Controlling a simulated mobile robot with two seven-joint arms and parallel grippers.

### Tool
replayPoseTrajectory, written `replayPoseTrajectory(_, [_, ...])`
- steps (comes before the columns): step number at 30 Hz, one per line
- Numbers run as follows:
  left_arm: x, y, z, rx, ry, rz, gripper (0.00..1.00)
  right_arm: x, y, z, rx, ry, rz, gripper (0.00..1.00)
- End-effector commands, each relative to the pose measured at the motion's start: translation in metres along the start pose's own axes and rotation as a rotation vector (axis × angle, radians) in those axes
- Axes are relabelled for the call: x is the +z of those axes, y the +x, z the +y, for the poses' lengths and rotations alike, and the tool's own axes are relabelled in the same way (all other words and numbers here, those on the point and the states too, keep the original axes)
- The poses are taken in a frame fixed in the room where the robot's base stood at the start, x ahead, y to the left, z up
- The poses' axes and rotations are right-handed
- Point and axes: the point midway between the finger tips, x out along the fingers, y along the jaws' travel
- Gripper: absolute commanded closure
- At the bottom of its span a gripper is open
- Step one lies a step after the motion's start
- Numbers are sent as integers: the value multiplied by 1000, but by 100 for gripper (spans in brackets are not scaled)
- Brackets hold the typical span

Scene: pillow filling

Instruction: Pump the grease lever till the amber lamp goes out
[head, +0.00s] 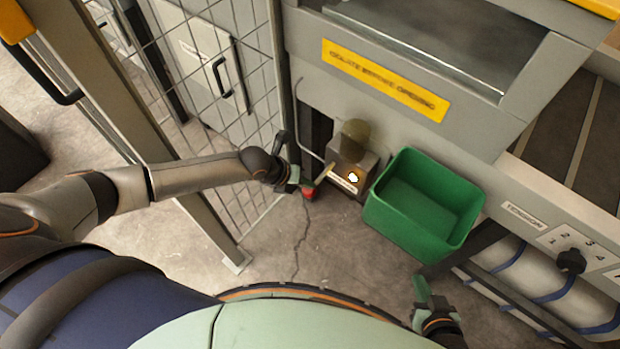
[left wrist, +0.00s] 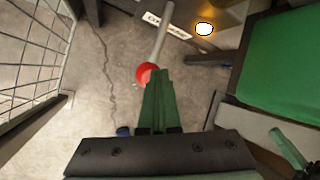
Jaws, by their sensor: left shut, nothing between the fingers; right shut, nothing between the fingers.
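The grease lever's red knob (head: 309,194) is at the end of a pale rod that comes out of the small grease unit (head: 343,167). The knob (left wrist: 147,72) and rod (left wrist: 161,35) also show in the left wrist view. The amber lamp (head: 353,177) on the unit glows bright, as it does in the left wrist view (left wrist: 204,29). My left gripper (head: 298,184) is shut and empty beside the knob; its green fingertips (left wrist: 160,76) overlap the knob's edge in the wrist view. I cannot tell if they touch. My right gripper (head: 420,283) is shut and empty, low at the right.
A green bin (head: 420,205) stands right of the grease unit. A wire mesh fence (head: 225,110) and its post (head: 215,235) are on the left. The machine body with a yellow label (head: 385,78) overhangs behind. Cracked floor (head: 290,245) in front is clear.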

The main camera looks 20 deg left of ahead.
Motion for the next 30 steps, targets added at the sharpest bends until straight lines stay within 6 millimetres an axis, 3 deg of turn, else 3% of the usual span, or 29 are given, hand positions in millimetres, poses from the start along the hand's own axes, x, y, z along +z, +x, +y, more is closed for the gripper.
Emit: replayPoseTrajectory(30, [-9, 10, 8, 4, -1, 5, 100, 7, 7, 0, 0, 0, 0, 100])
